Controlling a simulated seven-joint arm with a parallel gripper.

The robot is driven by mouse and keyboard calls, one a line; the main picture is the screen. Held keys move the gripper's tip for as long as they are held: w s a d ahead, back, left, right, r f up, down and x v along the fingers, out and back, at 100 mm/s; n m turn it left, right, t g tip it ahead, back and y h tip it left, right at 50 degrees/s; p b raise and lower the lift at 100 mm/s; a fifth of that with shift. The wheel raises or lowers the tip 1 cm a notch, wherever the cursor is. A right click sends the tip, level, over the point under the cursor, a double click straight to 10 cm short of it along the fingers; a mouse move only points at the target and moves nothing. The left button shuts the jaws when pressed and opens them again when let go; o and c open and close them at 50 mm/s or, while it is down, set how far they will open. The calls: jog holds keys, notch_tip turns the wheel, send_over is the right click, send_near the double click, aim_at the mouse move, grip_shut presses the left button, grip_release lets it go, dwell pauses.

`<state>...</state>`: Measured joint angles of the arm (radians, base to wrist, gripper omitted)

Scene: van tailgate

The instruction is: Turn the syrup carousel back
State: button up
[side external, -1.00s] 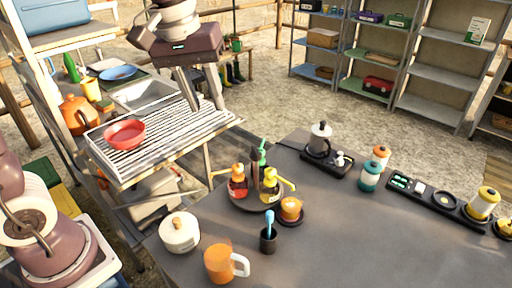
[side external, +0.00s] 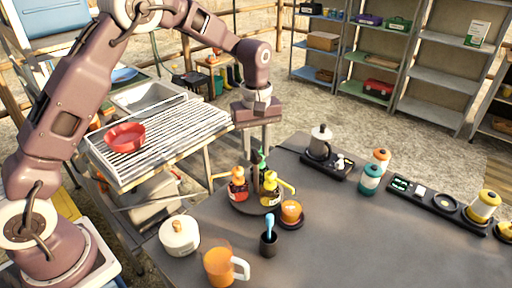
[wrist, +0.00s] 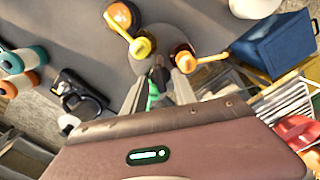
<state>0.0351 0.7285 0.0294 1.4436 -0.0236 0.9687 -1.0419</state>
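The syrup carousel (side external: 244,206) is a dark round turntable on the grey counter. It carries a red bottle with an orange pump (side external: 238,188), a yellow bottle with a yellow pump (side external: 270,188) and a green bottle (side external: 262,158) behind them. In the wrist view the carousel disc (wrist: 150,38) shows with a dark upright piece (wrist: 160,72) and the green bottle (wrist: 153,96) between my fingers. My gripper (side external: 259,148) points down over the back of the carousel, fingers apart. It also shows in the wrist view (wrist: 159,82). Whether a finger touches anything cannot be told.
An orange cup on a saucer (side external: 291,212), a dark holder with a blue utensil (side external: 268,243), an orange mug (side external: 220,266) and a white lidded pot (side external: 180,236) stand close by. A coffee pot (side external: 320,142) and canisters stand right. The counter's right front is clear.

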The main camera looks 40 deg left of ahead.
jog(key=shift+c, duration=0.2)
grip_shut()
dwell(1.1)
